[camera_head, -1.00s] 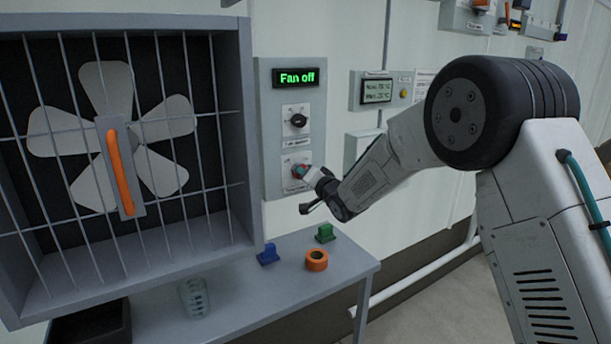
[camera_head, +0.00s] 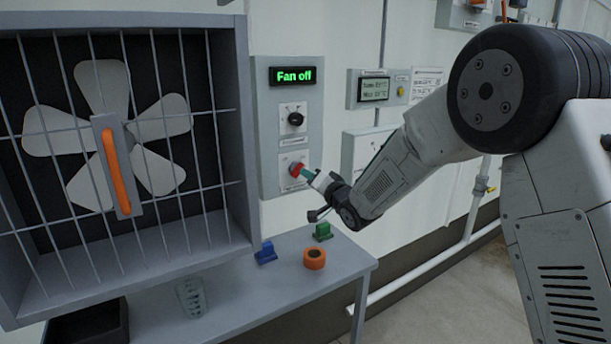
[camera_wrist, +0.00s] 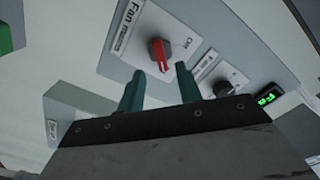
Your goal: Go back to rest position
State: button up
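My gripper (camera_head: 307,175) is just in front of the grey control panel (camera_head: 265,150), near the red rotary switch (camera_head: 296,169). In the wrist view the two green fingers of my gripper (camera_wrist: 159,85) stand apart, with nothing between them. The red switch (camera_wrist: 160,53) lies beyond the fingertips, on a white plate marked "Fan" and "Off". The gap between fingertips and switch is hard to judge. The black knob (camera_head: 296,119) sits above the switch, and the green display (camera_head: 293,76) reads "Fan off".
A caged fan (camera_head: 115,140) with an orange handle (camera_head: 120,171) is at left. On the table (camera_head: 335,258) are a blue block (camera_head: 265,252), green block (camera_head: 322,232), orange ring (camera_head: 314,259) and clear cup (camera_head: 191,297). A wall pipe (camera_head: 425,265) runs at right.

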jog(key=shift+v, duration=1.2)
jog(key=s+d+f+n+g+h, duration=0.1)
jog(key=s+d+f+g+h, duration=0.2)
jog(key=f, duration=0.5)
jog(key=s+d+f+n+g+h, duration=0.1)
jog(key=s+d+g+h, duration=0.4)
jog(key=s+d, duration=0.45)
jog(key=s+d+r+g, duration=0.2)
jog(key=s+d+r, duration=0.2)
jog(key=s, duration=0.8)
jog(key=s+d+r+g+h, duration=0.1)
jog(key=s+d+r, duration=0.3)
jog(key=s, duration=0.9)
jog(key=s+d+r+g+h, duration=0.1)
jog(key=s+d+r, duration=0.3)
jog(key=s, duration=0.9)
jog(key=d+g, duration=0.1)
jog(key=d, duration=0.1)
jog(key=shift+s+d+g, duration=0.25)
jog(key=shift+d+g, duration=0.05)
jog(key=shift+d, duration=0.1)
